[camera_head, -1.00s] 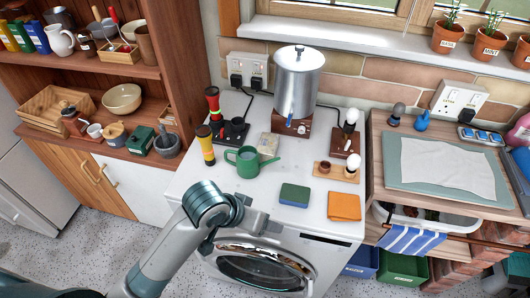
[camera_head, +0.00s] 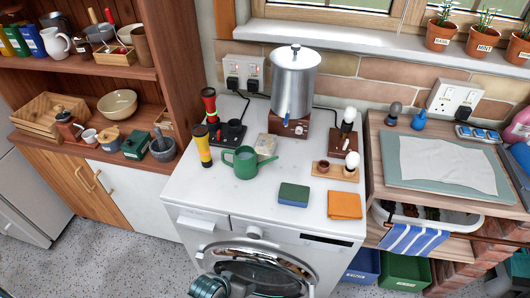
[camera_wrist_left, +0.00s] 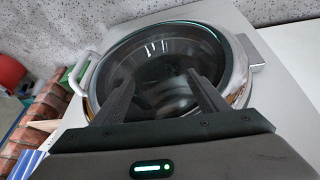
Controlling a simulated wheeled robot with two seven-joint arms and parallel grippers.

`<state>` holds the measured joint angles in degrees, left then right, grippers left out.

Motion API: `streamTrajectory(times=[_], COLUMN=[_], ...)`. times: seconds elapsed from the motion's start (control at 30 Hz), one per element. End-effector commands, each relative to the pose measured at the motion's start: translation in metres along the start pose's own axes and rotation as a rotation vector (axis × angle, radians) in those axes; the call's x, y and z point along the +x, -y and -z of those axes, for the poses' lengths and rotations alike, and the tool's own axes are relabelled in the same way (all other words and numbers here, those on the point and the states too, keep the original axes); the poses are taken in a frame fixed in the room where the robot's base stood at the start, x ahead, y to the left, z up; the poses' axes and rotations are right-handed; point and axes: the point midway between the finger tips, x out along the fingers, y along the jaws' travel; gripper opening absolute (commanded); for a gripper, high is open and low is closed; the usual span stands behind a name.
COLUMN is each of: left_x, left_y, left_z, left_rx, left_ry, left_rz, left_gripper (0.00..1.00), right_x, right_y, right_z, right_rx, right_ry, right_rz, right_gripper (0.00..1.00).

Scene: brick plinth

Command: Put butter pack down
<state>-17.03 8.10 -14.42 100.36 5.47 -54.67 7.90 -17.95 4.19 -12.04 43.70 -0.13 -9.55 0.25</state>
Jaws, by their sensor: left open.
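A small pale yellowish pack, which looks like the butter pack (camera_head: 266,144), lies on the white top of the washing machine (camera_head: 240,205), just behind the green watering can (camera_head: 245,162). My left gripper shows in the left wrist view (camera_wrist_left: 160,78), with its two dark fingers apart and nothing between them. It is in front of the machine's round glass door, below the top. In the head view only part of my left arm shows at the bottom edge. My right gripper is in neither view.
A metal urn (camera_head: 296,80) stands behind. The front left of the top is clear.

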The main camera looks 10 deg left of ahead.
Motion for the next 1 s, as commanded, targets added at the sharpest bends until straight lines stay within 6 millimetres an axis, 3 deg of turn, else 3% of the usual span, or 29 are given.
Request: streamTrajectory(times=[0.03,0.2,0.33,0.5,0.7,1.0], left_x=[0.028,0.096,0.133,0.157,0.163,0.163], left_y=[0.005,0.018,0.025,0.026,0.025,0.025], left_z=[-0.025,-0.102,-0.166,-0.231,-0.267,-0.270], left_rx=[0.002,0.029,0.057,0.089,0.109,0.112], left_ry=[0.009,-0.001,-0.007,-0.016,-0.024,-0.026], left_rz=[0.007,0.028,0.039,0.041,0.039,0.039], left_gripper=[0.67,0.67,0.67,0.67,0.67,0.67], right_x=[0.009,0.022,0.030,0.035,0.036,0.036], right_y=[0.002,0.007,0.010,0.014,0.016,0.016], right_z=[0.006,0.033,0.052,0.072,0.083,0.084], right_rx=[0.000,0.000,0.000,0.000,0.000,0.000], right_ry=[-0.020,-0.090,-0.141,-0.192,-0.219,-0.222], right_rz=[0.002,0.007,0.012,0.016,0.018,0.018], right_gripper=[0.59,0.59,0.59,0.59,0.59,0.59])
